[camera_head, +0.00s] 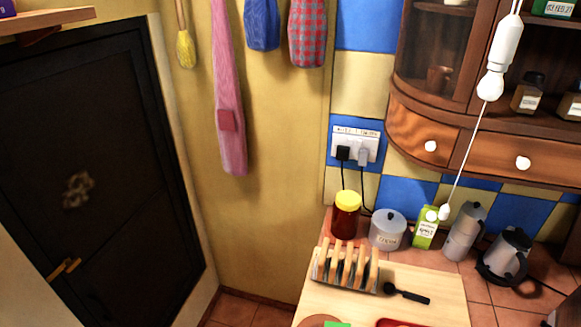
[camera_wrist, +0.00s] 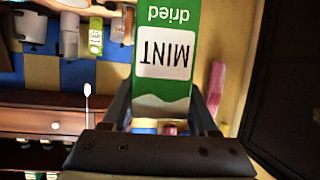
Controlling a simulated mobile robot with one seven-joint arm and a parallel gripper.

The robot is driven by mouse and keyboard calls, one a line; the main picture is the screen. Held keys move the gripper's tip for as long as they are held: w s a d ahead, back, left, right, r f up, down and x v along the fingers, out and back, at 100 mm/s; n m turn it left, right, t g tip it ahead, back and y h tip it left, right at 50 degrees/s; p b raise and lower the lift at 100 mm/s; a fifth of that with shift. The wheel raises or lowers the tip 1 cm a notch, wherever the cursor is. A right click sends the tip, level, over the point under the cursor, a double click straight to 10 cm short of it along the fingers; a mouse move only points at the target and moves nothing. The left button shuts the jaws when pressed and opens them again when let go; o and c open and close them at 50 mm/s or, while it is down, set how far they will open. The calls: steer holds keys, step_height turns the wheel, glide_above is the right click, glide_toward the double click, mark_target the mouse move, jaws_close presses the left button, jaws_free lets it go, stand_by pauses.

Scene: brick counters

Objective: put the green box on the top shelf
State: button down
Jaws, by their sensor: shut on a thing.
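A green box with a white label reading "MINT dried" (camera_wrist: 163,100) fills the upper middle of the wrist view, its print upside down. My gripper (camera_wrist: 161,86) is shut on it, with one dark finger at each side. I cannot make out my gripper in the head view. A wooden shelf (camera_head: 45,22) juts out above the dark door at upper left, with a purple box (camera_head: 7,8) on it. At upper right, a wooden cabinet (camera_head: 400,60) has open shelves; its upper level, cut by the frame edge, carries another green box (camera_head: 556,8).
A white pull cord (camera_head: 497,70) hangs in front of the cabinet. Below stand a yellow-lidded jar (camera_head: 346,214), a tin (camera_head: 387,231), a lime-green carton (camera_head: 426,229), a moka pot (camera_head: 464,232) and a kettle (camera_head: 507,254). A toast rack (camera_head: 345,268) sits on the board.

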steer(key=s+a+f+n+y, duration=0.1)
steer(key=s+a+f+y, duration=0.1)
steer(key=s+a+f, duration=0.3)
steer(key=a+f, duration=0.2)
steer(key=a, duration=0.1)
steer(key=shift+s, duration=0.4)
